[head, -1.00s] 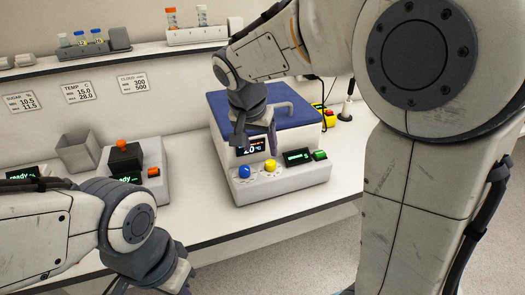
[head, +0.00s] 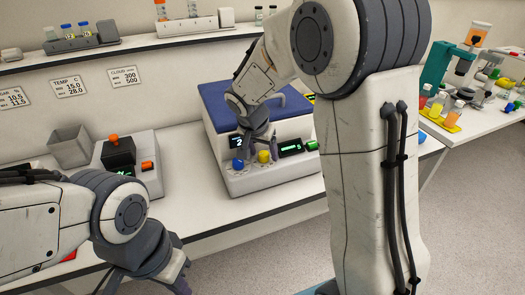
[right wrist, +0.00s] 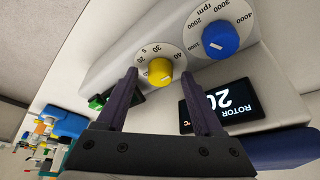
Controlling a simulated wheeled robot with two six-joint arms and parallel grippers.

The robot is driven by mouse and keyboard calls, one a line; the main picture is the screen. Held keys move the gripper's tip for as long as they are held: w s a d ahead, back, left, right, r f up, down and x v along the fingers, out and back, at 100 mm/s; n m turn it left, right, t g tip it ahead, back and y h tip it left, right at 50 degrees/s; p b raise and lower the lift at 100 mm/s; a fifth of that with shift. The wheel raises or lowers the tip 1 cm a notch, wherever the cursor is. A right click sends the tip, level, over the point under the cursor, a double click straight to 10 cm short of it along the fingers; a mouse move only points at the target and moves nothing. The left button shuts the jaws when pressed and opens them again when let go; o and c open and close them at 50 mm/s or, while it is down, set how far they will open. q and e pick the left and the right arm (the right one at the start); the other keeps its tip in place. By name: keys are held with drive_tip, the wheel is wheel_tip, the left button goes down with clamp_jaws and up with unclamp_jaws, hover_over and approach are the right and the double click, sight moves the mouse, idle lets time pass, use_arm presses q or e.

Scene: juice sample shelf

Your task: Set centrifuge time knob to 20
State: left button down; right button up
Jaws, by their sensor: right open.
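The centrifuge (head: 285,165) is a pale box with a blue lid on the bench. Its front panel has a yellow knob (head: 264,156), a blue knob (head: 237,163) and a dark display. In the right wrist view, the yellow knob (right wrist: 159,72) sits on a small white dial with 30 and 40 legible; I cannot tell its exact setting. The blue knob (right wrist: 220,39) has an rpm dial. My right gripper (right wrist: 159,80) is open, its fingertips at either side of the yellow knob; contact is unclear.
Left of the centrifuge stands a device (head: 148,178) with a black block and orange buttons, beside a grey open bin (head: 70,146). A shelf with vials runs along the wall. A side table (head: 470,125) at right holds bottles and a microscope.

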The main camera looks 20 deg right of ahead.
clamp_jaws()
